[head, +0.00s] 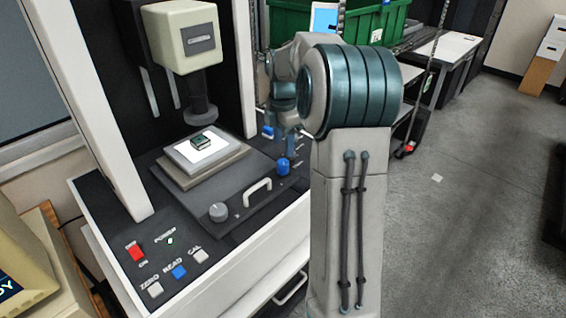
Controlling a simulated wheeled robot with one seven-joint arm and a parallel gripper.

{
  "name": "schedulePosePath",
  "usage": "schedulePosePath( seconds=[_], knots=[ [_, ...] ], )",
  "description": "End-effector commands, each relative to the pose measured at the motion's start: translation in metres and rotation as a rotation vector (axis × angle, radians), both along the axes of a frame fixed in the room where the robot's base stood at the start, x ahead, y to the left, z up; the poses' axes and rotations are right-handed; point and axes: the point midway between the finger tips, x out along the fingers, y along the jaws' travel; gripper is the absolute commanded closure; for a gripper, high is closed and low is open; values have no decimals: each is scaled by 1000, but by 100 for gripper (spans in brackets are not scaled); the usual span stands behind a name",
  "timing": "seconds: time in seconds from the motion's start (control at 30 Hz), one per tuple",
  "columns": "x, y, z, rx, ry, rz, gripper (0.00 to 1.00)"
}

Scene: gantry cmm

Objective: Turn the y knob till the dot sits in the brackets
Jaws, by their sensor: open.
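A blue knob (283,167) stands at the right edge of the machine's black deck. A grey knob (218,211) sits near the deck's front, left of a white handle. I cannot read which knob is marked y. My gripper (290,148) points down just above the blue knob, small and partly hidden by my arm. It is open, and I cannot tell whether it touches the knob. A small dark green block lies on the white-topped stage (183,152) under the probe head (185,40). No dot or brackets can be made out.
A red switch (135,251) and ZERO, READ and CAL buttons (179,272) line the front panel. White gantry columns rise at both sides of the stage. A green bin (290,22) stands behind. The floor at right is mostly clear.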

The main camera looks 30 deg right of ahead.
Motion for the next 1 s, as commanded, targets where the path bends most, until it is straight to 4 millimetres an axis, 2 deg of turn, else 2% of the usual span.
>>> schedulePosePath(
  seconds=[0.1,0.33,0.5,0.8,0.87,0.97,1.0],
  knots=[
    [-1,0,-27,1,4,0,48],
    [0,0,-64,0,2,0,48],
    [0,0,-76,-1,-1,-1,48],
    [0,0,-79,-1,-1,-1,48],
    [0,0,-79,-1,-1,-1,62],
    [0,0,-79,-1,-1,-1,90],
    [0,0,-79,-1,-1,-1,93]
  ],
)
